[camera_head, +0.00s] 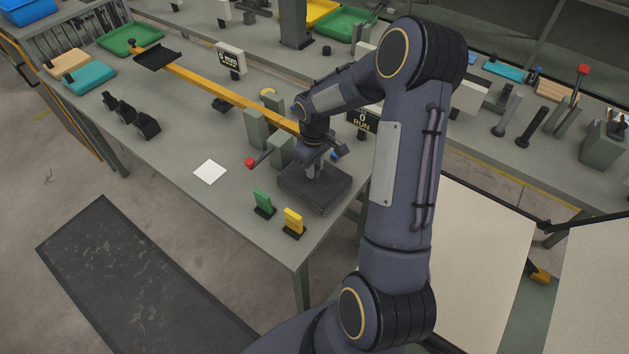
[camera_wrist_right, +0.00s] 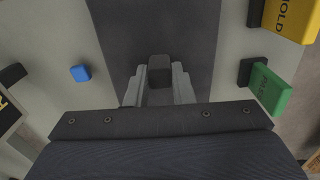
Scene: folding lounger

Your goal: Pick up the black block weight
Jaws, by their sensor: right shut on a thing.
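My right gripper (camera_head: 318,170) is low over a dark, flat slab (camera_head: 308,192) near the front right corner of the grey table. In the right wrist view, the light grey fingers of the right gripper (camera_wrist_right: 159,85) are shut on a small black block (camera_wrist_right: 160,70), one finger on each side. The slab (camera_wrist_right: 160,25) lies behind and below it. I cannot tell whether the black block is part of the slab or separate from it. Several other black blocks (camera_head: 147,125) stand in a row at the table's left. My left gripper is not in view.
A green upright tag (camera_head: 264,203) and a yellow one (camera_head: 293,221) stand just left of the slab. A yellow beam (camera_head: 215,88) with a black pan (camera_head: 156,57) crosses the table behind. A red-knobbed lever (camera_head: 251,162) is close by. Bare tabletop surrounds a white square (camera_head: 210,172).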

